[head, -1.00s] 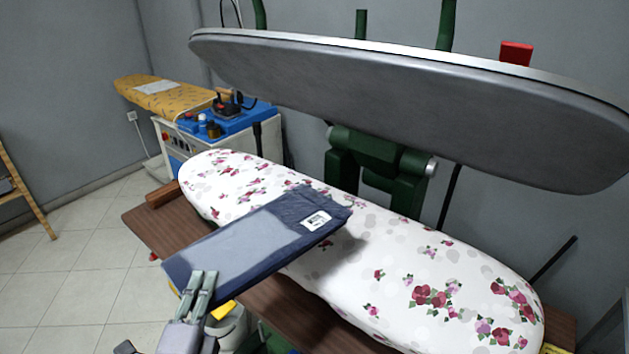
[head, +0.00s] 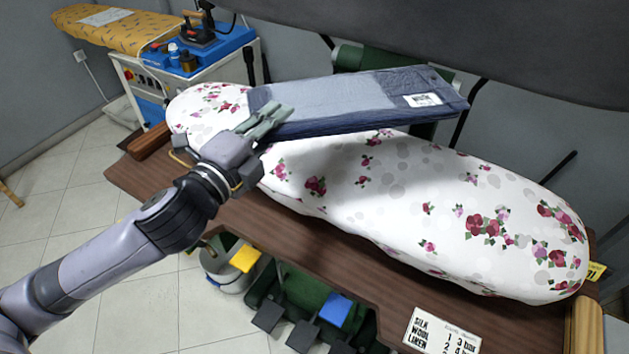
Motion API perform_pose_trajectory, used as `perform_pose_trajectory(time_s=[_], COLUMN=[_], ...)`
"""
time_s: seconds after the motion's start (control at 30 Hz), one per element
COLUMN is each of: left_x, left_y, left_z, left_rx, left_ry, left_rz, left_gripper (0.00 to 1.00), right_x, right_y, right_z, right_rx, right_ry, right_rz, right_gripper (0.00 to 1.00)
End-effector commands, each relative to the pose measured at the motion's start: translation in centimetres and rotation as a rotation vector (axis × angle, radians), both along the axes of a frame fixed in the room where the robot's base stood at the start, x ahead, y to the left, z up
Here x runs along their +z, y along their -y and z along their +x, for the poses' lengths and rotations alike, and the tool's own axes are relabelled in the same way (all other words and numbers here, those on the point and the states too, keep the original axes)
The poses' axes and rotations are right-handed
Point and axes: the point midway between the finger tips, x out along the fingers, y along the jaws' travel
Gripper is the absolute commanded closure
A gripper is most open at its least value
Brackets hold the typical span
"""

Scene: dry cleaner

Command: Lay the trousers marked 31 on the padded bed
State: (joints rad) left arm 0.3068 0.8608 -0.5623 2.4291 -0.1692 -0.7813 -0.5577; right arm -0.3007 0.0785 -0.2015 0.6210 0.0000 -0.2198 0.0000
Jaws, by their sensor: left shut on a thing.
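The folded trousers (head: 345,100) are dark blue with a lighter grey-blue panel. A white tag (head: 423,100) lies on their right end; its print is too small to read. My left gripper (head: 265,122) is shut on their left end and holds them flat above the back part of the padded bed (head: 400,215). A shadow falls on the bed below them. The bed has a white cover with red and pink flowers, and its front and right parts are bare. My right gripper is not in view.
The grey press head (head: 480,40) is raised over the back of the bed. A wooden table (head: 280,215) surrounds the bed. A printed card (head: 440,332) is at its front edge. Pedals (head: 335,308) and a bucket (head: 225,270) are below. An iron (head: 198,30) stands at the back left.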

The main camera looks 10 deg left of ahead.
Motion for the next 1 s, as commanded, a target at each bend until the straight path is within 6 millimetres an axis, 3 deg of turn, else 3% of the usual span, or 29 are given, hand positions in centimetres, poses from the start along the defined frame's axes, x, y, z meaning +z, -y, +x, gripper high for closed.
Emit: perform_pose_trajectory(time_s=[0.1, 0.4, 1.0], left_x=[-3.6, -11.1, -17.9], left_y=[0.0, 0.0, 0.1], left_z=[-0.1, -0.1, -0.1], left_rx=[0.001, 0.002, 0.001], left_ry=[-0.007, -0.004, 0.001], left_rz=[-0.003, -0.004, -0.003], left_gripper=[1.00, 1.00, 1.00], right_x=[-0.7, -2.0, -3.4], right_y=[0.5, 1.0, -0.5], right_z=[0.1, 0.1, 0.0], right_rx=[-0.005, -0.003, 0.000], right_ry=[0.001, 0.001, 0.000], right_rz=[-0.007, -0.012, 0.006], right_gripper=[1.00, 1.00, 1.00])
